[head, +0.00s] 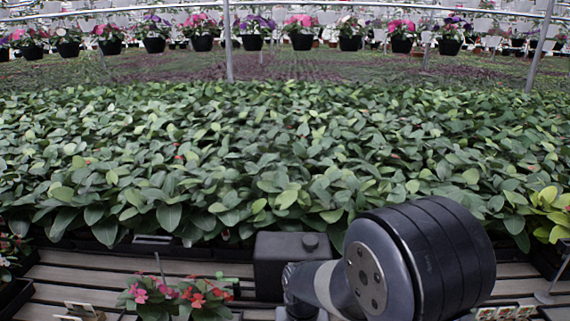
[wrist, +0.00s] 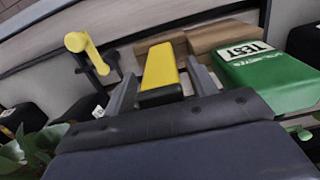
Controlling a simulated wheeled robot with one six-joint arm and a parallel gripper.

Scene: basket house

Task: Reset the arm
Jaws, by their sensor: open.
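My gripper (wrist: 163,85) shows in the wrist view with its two grey fingers spread apart. A block with a yellow top and dark lower end (wrist: 160,68) appears between the fingers in the picture. A gap shows on each side of it, and its distance from the fingers is hard to judge. In the head view, my arm (head: 418,258) is in the lower right foreground, with a large dark round joint. The gripper itself cannot be made out there.
In the wrist view, a green box labelled TEST (wrist: 268,68) is at right, brown boxes (wrist: 212,37) behind, and a yellow handle-like object (wrist: 88,50) at left. Leaves (wrist: 28,150) show lower left. In the head view, dense plants (head: 250,160) stand beyond a slatted bench (head: 95,268) with potted flowers (head: 180,296).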

